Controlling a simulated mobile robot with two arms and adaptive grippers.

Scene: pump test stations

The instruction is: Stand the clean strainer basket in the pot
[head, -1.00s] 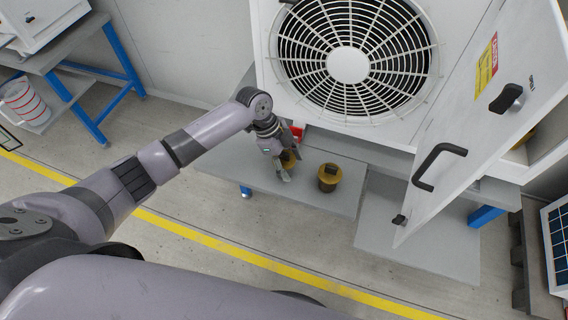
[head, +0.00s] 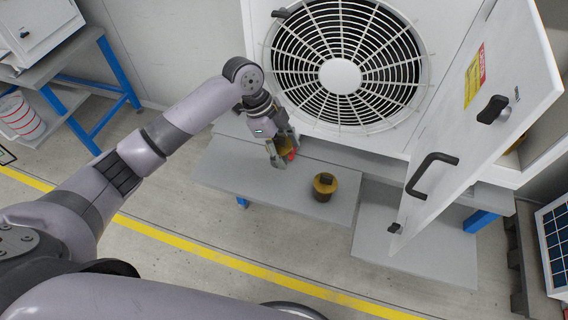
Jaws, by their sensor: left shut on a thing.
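My left gripper (head: 281,149) is over the grey bench under the big fan. It is shut on a small brass-coloured thing (head: 286,145), partly hidden by the fingers. I cannot tell from its shape whether this is the strainer basket or how clean it is. A small red patch (head: 292,155) shows right beside the fingertips. A brass-coloured, pot-like thing (head: 324,192) with a dark piece at its top stands upright on the bench, right of the gripper and apart from it. My right gripper is not in view.
The grey bench (head: 231,176) is bare to the left of the pot-like thing. A white cabinet with a round fan grille (head: 393,88) rises behind. Its open door (head: 455,140) with a black handle hangs over the right side. A red-striped bucket (head: 22,116) is far left.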

